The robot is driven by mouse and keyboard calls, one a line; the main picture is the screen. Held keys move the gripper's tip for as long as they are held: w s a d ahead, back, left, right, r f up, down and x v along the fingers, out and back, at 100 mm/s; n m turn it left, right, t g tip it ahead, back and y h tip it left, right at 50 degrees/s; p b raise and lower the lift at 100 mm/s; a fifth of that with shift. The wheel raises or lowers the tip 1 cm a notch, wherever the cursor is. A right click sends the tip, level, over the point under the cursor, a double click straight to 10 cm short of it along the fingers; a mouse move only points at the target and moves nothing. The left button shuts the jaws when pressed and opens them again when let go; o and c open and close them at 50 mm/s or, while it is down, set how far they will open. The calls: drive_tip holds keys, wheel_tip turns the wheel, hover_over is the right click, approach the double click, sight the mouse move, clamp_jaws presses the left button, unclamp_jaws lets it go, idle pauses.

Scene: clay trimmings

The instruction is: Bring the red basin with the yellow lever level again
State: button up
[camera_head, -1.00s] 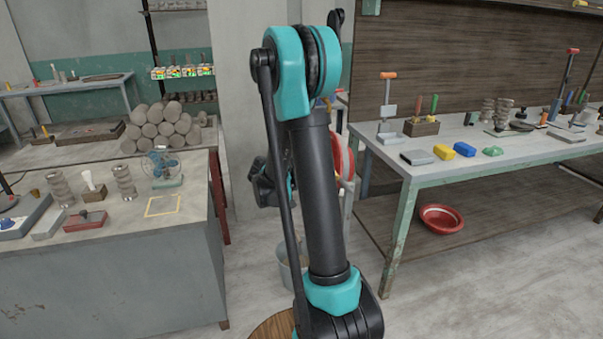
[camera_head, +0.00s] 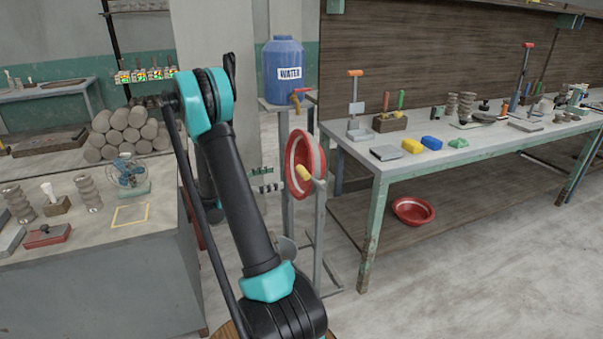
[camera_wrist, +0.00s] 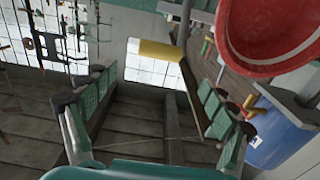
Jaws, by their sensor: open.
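The red basin (camera_head: 318,160) stands tipped nearly on edge in its grey metal stand (camera_head: 319,235), its white-ringed inside partly showing. The yellow lever (camera_head: 304,173) sticks out in front of it. In the wrist view the basin (camera_wrist: 272,45) fills the upper right, and the yellow lever (camera_wrist: 160,52) lies in the upper middle. My gripper (camera_wrist: 150,90) is open, with its teal and black fingers spread wide and nothing between them. The lever appears beyond the fingertips, between the two sides, apart from them. In the head view my arm hides most of the gripper.
A blue water barrel (camera_head: 284,66) with a tap stands behind the basin. A workbench (camera_head: 370,165) with tools is to the right, with another red basin (camera_head: 413,210) beneath it. A grey table (camera_head: 110,245) stands left. Floor between them is partly clear.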

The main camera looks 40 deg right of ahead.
sight(299, 172)
drive_tip(key=x, duration=1.1)
drive_tip(key=shift+d, duration=0.15)
